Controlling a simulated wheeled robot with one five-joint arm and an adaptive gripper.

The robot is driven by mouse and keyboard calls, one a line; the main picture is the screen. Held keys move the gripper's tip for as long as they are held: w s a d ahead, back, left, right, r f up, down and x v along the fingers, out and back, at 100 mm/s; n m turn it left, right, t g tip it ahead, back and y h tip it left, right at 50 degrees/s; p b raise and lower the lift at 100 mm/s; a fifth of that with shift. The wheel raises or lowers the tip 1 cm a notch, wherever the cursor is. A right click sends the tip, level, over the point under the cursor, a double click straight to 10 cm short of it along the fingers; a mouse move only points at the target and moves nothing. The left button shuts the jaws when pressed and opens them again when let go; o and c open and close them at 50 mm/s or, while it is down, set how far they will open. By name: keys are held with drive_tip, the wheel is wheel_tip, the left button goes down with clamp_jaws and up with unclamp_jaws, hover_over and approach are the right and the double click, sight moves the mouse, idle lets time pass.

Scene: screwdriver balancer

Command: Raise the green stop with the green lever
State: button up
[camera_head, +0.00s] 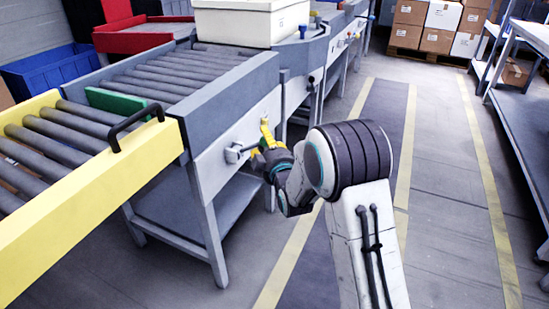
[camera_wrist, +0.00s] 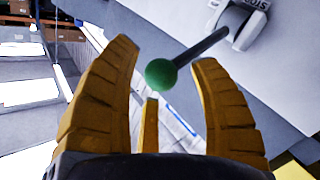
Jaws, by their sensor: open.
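The rod runs up right to a grey mount (camera_wrist: 238,25). My gripper is open, with a visible gap between the knob and the right finger. The green stop (camera_head: 122,104) is a flat bar across the rollers beside the yellow section; its exact height is unclear.
A yellow-framed roller section (camera_head: 75,220) with a black handle (camera_head: 137,122) adjoins the grey conveyor (camera_head: 235,95). A white box (camera_head: 245,20) sits farther up. A blue bin (camera_head: 50,70) stands behind. The aisle (camera_head: 440,190) at right is clear, bordered by a metal rack (camera_head: 520,120).

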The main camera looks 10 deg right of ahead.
drive_tip(key=s, duration=1)
drive_tip(key=shift+s+d+r, duration=0.25)
drive_tip(key=shift+d+r, duration=0.05)
drive_tip(key=shift+d, duration=0.15)
drive_tip(key=s+d+r+m+g+h+p, duration=0.1)
drive_tip(key=s+r+m+g+p, duration=0.2)
drive_tip(key=r+p, duration=0.55)
drive_tip(key=s+d+r+m+g+p, duration=0.1)
drive_tip(key=s+d+r+g+p, duration=0.15)
drive_tip(key=s+r+p, duration=0.5)
drive_tip(key=s+r+m+g+p, duration=0.4)
drive_tip(key=s+r+g+p, duration=0.4)
drive_tip(key=s+r+p, duration=0.9)
drive_tip(key=s+d+p, duration=0.1)
drive_tip(key=s+p, duration=0.1)
drive_tip(key=s, duration=0.2)
drive_tip(key=shift+s+h, duration=0.15)
drive_tip(key=shift+h, duration=0.15)
